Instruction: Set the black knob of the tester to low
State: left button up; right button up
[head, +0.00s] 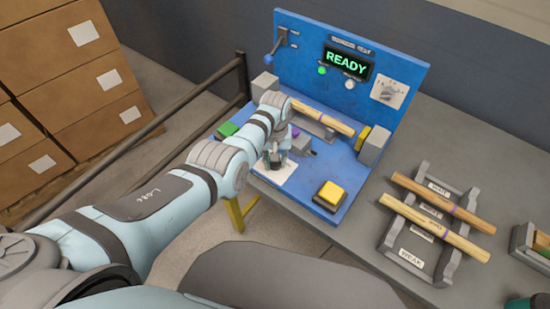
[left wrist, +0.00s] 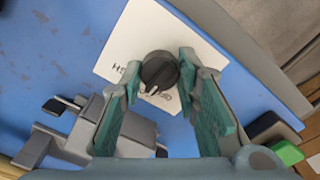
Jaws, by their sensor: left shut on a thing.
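The blue tester (head: 302,45) stands on the grey table, its display reading READY. My left gripper (head: 275,158) reaches down over the white label plate (head: 277,180) on the tester's base. In the left wrist view the black knob (left wrist: 159,72) sits on this plate (left wrist: 130,45), between the two green finger pads of my left gripper (left wrist: 160,85), which is shut on it. A white mark on the knob points to the lower left of that view. The plate's lettering is partly hidden and I cannot read the setting. My right gripper is not in view.
A turned wood piece (head: 325,119) lies across the tester behind my gripper. A rack (head: 417,257) with two wooden pieces stands right. Cardboard boxes (head: 85,80) are stacked left, behind a rail.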

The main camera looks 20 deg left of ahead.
pick_arm(q)
jog(key=shift+n, duration=0.3)
jog(key=o, duration=1.2)
jog(key=shift+c, duration=0.2)
jog(key=shift+r, duration=0.1)
notch_tip(320, 180, up, 12)
